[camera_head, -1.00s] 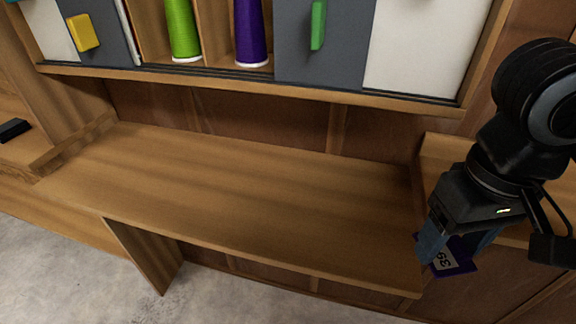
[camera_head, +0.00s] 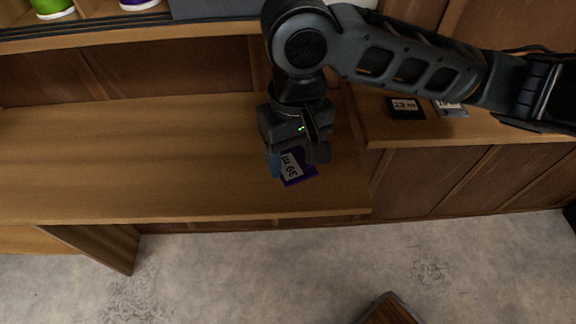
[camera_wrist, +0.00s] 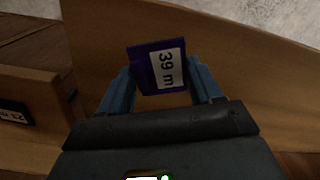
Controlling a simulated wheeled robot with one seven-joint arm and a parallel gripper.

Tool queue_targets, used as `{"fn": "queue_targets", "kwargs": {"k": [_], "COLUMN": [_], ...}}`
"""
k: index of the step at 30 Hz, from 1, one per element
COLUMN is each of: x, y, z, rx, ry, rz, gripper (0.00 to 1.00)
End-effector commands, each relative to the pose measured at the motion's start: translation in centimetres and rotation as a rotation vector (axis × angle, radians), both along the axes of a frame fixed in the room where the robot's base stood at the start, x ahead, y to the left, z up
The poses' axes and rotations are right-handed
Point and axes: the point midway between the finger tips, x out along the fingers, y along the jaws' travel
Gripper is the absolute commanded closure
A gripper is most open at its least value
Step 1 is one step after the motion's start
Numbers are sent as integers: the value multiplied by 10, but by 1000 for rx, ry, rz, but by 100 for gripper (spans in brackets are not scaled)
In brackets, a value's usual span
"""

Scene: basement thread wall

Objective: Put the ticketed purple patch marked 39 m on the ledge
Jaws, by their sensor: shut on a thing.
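The purple patch (camera_head: 298,181) has a white ticket reading 39 m. My gripper (camera_head: 291,168) is shut on it, above the right end of the long wooden ledge (camera_head: 150,180). In the wrist view the patch (camera_wrist: 143,76) sits between the two blue fingers of my gripper (camera_wrist: 160,82), and its ticket faces the camera. The ledge (camera_wrist: 245,60) shows behind it. I cannot tell how high the patch is above the wood or whether it touches.
A raised wooden shelf (camera_head: 450,130) to the right holds a dark patch ticketed 23 m (camera_head: 405,108) and a grey patch (camera_head: 449,108). Green (camera_head: 52,8) and purple spools stand in the cabinet above. The ledge's left and middle are clear. A dark wooden object (camera_head: 388,310) is on the floor.

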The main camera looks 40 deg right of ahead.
Motion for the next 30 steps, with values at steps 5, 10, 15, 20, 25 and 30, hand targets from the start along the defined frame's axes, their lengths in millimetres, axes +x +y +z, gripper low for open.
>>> {"fn": "queue_targets", "kwargs": {"k": [5, 10, 15, 20, 25, 30], "x": [7, 7, 7, 7, 7, 7], "y": [6, 6, 6, 6, 6, 6], "z": [-8, -31, -45, -46, -48, -49], "rx": [-1, -2, -1, 0, 0, -1], "ry": [-1, 1, 0, -1, -1, -1], "rz": [-1, -1, 0, 1, 0, 0], "gripper": [63, 63, 63, 63, 63, 27]}}
